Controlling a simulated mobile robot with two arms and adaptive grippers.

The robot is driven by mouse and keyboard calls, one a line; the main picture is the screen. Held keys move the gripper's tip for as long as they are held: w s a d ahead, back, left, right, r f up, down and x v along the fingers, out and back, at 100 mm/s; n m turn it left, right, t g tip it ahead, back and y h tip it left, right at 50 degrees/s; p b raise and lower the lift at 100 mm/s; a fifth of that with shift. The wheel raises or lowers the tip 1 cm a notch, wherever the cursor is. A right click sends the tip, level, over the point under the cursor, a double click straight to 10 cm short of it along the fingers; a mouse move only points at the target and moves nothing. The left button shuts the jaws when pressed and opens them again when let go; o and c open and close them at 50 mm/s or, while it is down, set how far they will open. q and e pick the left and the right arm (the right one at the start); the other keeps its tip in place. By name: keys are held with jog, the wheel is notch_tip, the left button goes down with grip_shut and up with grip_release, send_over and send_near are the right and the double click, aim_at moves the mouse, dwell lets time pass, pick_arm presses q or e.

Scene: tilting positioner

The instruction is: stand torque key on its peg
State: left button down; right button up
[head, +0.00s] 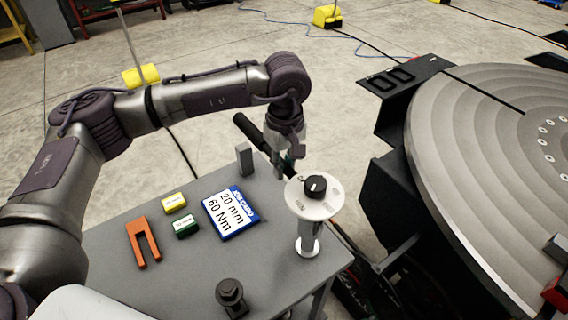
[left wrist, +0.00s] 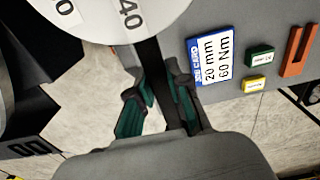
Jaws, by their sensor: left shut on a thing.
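My left gripper (head: 288,158) is over the far edge of the grey table, behind the dial stand. It is shut on a dark bar, which I take to be the torque key (head: 248,130); its black handle sticks out up and left of the fingers. In the left wrist view the key (left wrist: 150,65) runs between the green-padded fingers (left wrist: 160,100), and its top part passes behind the round dial plate. A dark stubby post on a base (head: 230,292) stands at the table's front; I cannot tell whether it is the peg. My right gripper is not in view.
The dial stand (head: 308,205) with a black knob is close to the gripper. A grey block (head: 244,159), a "20 mm 60 Nm" card (head: 231,212), yellow (head: 174,203) and green (head: 186,226) blocks and an orange fork (head: 143,243) are on the table. A large round positioner plate (head: 470,130) is at right.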

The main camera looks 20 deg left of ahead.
pick_arm(q)
jog(key=shift+f+b, duration=2.05)
jog(key=shift+f, duration=0.25)
jog(key=shift+f+b, duration=1.45)
jog(key=shift+b, duration=0.25)
jog(key=c, duration=1)
grip_release()
jog(key=o, duration=0.5)
jog(key=shift+f, duration=0.1)
jog(key=shift+c, duration=0.2)
